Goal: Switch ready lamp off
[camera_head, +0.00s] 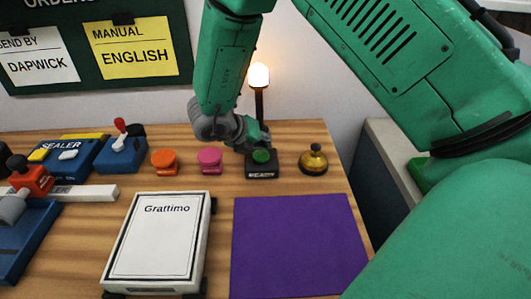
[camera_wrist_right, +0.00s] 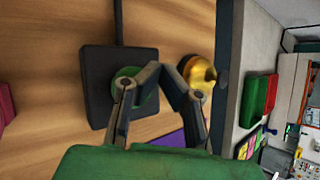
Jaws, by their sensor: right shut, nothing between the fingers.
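A black box labelled READY (camera_head: 262,171) sits at the back of the table, with a round green button (camera_head: 261,156) on top. My right gripper (camera_head: 258,143) is shut and empty, with its fingers just over or at the button; I cannot tell whether they touch it. In the right wrist view the closed fingers (camera_wrist_right: 166,72) partly cover the green button (camera_wrist_right: 143,100) on its dark box (camera_wrist_right: 97,80). My left gripper is not in view.
A brass bell (camera_head: 313,160) stands close right of the box, and a pink knob (camera_head: 209,160) and orange knob (camera_head: 164,161) stand left. A purple mat (camera_head: 298,245) and a Grattimo board (camera_head: 157,240) lie in front. A blue sealer (camera_head: 68,156) is farther left.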

